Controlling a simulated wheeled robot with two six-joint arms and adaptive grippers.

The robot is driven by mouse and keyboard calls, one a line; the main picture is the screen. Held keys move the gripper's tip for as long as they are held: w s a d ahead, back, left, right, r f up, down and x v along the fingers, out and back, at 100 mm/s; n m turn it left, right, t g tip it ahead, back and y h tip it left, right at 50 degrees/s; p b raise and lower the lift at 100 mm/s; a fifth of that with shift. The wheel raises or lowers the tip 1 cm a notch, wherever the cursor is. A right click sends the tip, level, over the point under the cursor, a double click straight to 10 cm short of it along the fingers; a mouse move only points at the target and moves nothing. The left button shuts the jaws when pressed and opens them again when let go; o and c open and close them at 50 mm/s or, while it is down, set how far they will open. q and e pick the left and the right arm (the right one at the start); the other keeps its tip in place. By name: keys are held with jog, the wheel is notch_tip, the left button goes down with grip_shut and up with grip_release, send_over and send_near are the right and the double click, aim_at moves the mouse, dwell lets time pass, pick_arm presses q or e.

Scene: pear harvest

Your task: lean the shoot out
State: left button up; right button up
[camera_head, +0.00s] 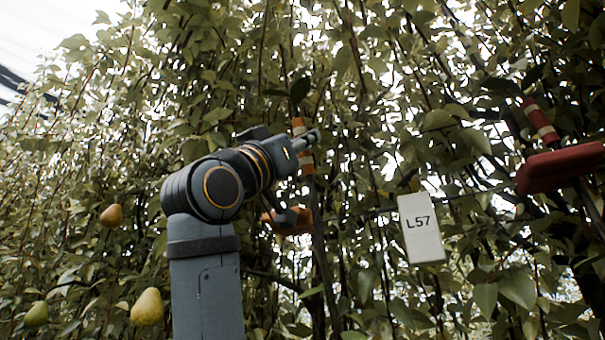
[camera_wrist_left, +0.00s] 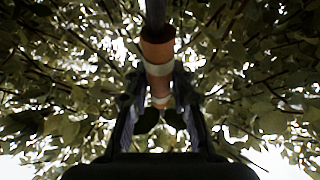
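The shoot is a thin dark upright stem with an orange-and-white band (camera_head: 298,126). The band (camera_wrist_left: 158,69) also shows in the left wrist view, upright between the two fingers. My left gripper (camera_head: 306,141) reaches from the left to the shoot at band height, one finger crossing in front of the band. In the wrist view my left gripper (camera_wrist_left: 158,88) has a finger on either side of the band; dark shadow hides whether they press on it. An orange block (camera_head: 290,221) sits lower, beside the stem. My right gripper is not in view.
A white tag reading L57 (camera_head: 422,229) hangs right of the shoot. A red block (camera_head: 558,168) and a red-and-white band (camera_head: 540,121) are farther right. Pears (camera_head: 147,307) hang at lower left. Dense leaves and branches surround everything.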

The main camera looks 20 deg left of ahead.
pick_arm(q)
jog(key=o, duration=0.3)
jog(key=shift+w, duration=0.1)
jog(key=v, duration=1.2)
